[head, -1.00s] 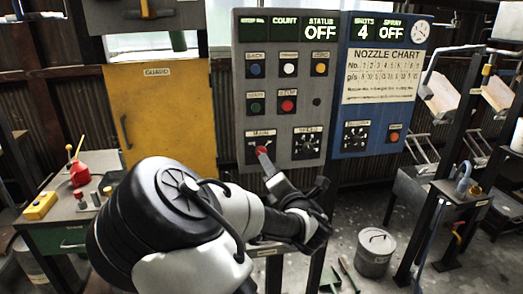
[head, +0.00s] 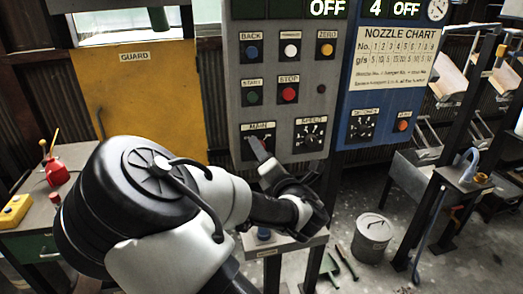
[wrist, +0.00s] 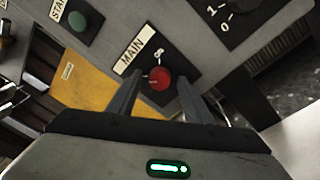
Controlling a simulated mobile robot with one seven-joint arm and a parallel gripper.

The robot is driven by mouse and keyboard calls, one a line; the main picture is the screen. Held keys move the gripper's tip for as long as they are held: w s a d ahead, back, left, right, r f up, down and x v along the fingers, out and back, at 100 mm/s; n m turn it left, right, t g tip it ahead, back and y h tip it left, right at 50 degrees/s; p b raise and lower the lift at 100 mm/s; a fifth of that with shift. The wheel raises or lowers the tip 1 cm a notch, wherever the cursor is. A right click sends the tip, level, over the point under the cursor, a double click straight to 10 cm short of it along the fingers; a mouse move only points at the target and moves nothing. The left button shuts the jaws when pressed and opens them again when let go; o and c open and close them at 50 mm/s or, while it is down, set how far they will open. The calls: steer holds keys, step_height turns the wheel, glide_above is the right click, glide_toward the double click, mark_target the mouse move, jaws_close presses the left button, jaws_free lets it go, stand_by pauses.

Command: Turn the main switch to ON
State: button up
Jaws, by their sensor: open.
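The main switch is a red knob (wrist: 160,78) on a dark plate under a MAIN label, low on the grey control panel (head: 232,105). In the head view its plate (head: 249,130) is partly hidden by my gripper (head: 258,148). In the wrist view my gripper (wrist: 159,84) is open, with one finger on each side of the red knob. I cannot tell whether the fingers touch it. The knob's exact turn angle is unclear. The status display (head: 327,8) reads OFF.
A selector dial (head: 310,135) sits right of the switch; green (head: 252,97) and red (head: 289,95) buttons are above. A blue panel (head: 345,110) adjoins on the right. A yellow guard (head: 135,95) stands left. A lidded bucket (head: 372,237) is on the floor.

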steer(key=c, duration=1.1)
steer(key=shift+o, duration=0.2)
steer(key=shift+a+m+t+h+b, duration=0.1)
steer(key=shift+m+t+h+b, duration=0.25)
steer(key=shift+m+b, duration=3.5)
steer(key=shift+m+t+h+b, duration=0.35)
steer(key=shift+m+b, duration=1.75)
steer(key=shift+m, duration=3.45)
